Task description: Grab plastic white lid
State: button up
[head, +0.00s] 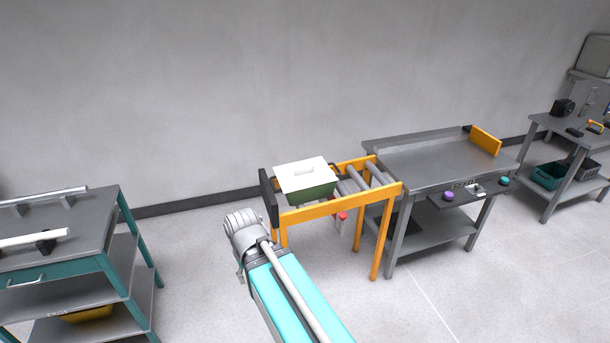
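The box stands at the left end of an orange roller conveyor (333,209). My arm reaches up from the bottom of the head view, and its grey end joint is left of and nearer than the conveyor. My gripper's fingers cannot be made out, so I cannot tell whether it is open or shut. Nothing of mine is seen touching the lid.
A grey metal table (425,170) adjoins the conveyor on the right. A teal-framed cart (84,247) with white bars on top stands at the left. Another bench (568,127) with bins is at the far right. Floor between cart and conveyor is clear, apart from my arm.

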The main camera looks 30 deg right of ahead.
aim_at(311, 173)
jog(key=z, duration=0.05)
jog(key=i, duration=0.95)
jog(key=u, duration=0.05)
